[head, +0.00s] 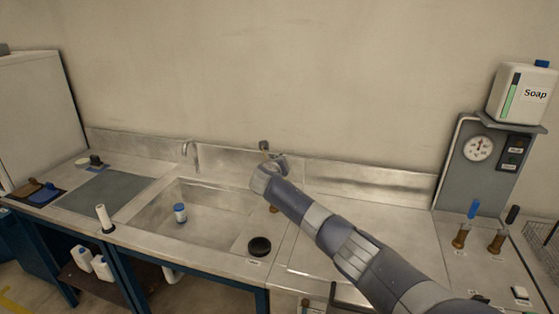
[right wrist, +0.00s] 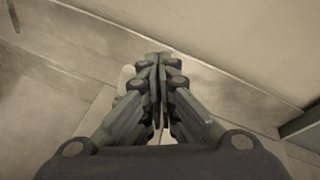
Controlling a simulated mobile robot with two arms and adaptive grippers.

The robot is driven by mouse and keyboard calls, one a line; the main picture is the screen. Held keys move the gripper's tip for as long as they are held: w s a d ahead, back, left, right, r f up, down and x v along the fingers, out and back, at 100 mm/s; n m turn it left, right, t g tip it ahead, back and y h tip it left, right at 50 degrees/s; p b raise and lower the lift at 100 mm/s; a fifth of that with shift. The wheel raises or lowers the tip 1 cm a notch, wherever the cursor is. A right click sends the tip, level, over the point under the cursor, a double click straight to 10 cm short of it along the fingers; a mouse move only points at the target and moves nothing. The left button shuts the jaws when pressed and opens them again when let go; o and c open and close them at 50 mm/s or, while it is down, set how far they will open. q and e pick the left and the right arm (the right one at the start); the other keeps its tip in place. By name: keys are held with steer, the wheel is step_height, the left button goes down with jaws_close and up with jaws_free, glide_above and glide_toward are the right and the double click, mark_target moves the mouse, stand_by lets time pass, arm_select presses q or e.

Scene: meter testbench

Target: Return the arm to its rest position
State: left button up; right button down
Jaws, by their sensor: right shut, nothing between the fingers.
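My right arm (head: 350,250) reaches in from the lower right of the head view, across the steel counter toward the back wall. Its wrist end is by the right side of the sink. In the right wrist view my right gripper (right wrist: 157,62) is shut, its fingers together with nothing between them. Steel surface and the pale wall show beyond it. In the head view the gripper is mostly hidden behind the wrist. My left gripper is in neither view.
The sink (head: 215,195) holds a small blue-and-white container (head: 180,212). A faucet (head: 190,152) rises behind it. A black round object (head: 259,246) lies at its front right. At right stand a gauge panel (head: 478,165), a soap bottle (head: 522,95) and two handled tools (head: 463,236).

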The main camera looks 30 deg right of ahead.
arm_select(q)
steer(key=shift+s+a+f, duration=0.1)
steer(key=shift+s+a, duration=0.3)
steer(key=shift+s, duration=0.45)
arm_select(e)
steer(key=shift+r, duration=0.3)
